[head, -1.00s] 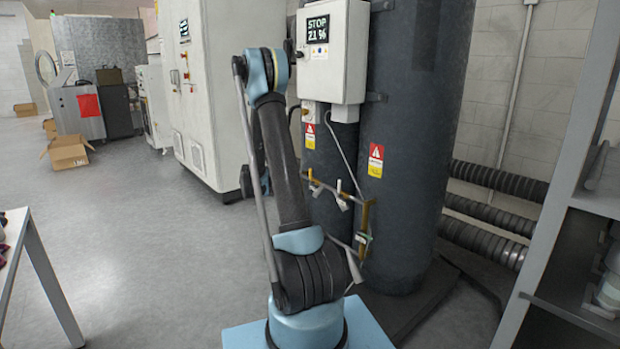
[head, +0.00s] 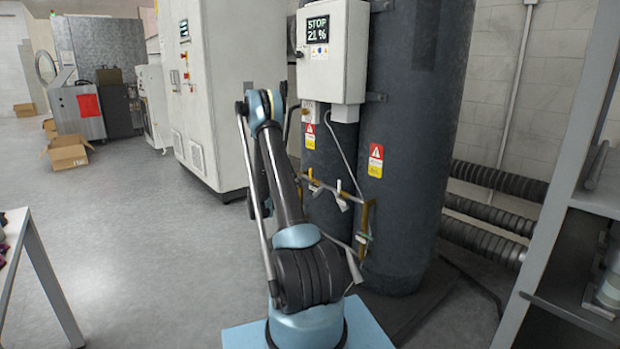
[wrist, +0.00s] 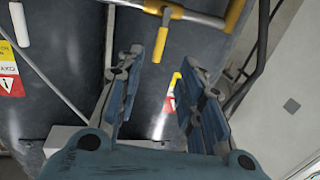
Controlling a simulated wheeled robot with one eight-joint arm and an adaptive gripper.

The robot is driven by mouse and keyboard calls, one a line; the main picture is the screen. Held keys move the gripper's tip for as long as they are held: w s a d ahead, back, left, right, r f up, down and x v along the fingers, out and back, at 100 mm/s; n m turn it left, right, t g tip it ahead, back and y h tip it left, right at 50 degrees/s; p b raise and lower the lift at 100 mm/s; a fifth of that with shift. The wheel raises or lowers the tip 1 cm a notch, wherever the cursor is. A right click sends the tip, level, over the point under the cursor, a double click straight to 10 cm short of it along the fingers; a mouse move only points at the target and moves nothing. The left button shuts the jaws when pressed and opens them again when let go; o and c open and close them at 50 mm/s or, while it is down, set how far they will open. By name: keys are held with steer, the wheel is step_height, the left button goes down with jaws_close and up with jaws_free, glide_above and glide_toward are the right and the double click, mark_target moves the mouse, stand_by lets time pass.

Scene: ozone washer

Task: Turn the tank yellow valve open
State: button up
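The dark tank (head: 415,130) stands right of my arm in the head view, with thin yellow pipework (head: 365,215) low on its front. Small valve levers (head: 341,190) show there. In the wrist view a yellow valve handle (wrist: 162,36) hangs from a metal pipe, just beyond and between my fingertips. My gripper (wrist: 160,62) is open, its two blue-padded fingers apart with nothing held. A pale handle (wrist: 18,25) is at the upper left. In the head view my gripper is hidden behind my arm.
A control box (head: 335,50) reading "STOP 21 %" hangs above the pipework. A white cabinet (head: 235,100) stands behind my arm. Ribbed pipes (head: 500,180) and a grey shelf frame (head: 560,190) are at the right. The floor at the left is mostly clear.

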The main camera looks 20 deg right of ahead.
mark_target(310, 182)
steer(key=x, duration=1.3)
steer(key=shift+a, duration=0.1)
jaws_close()
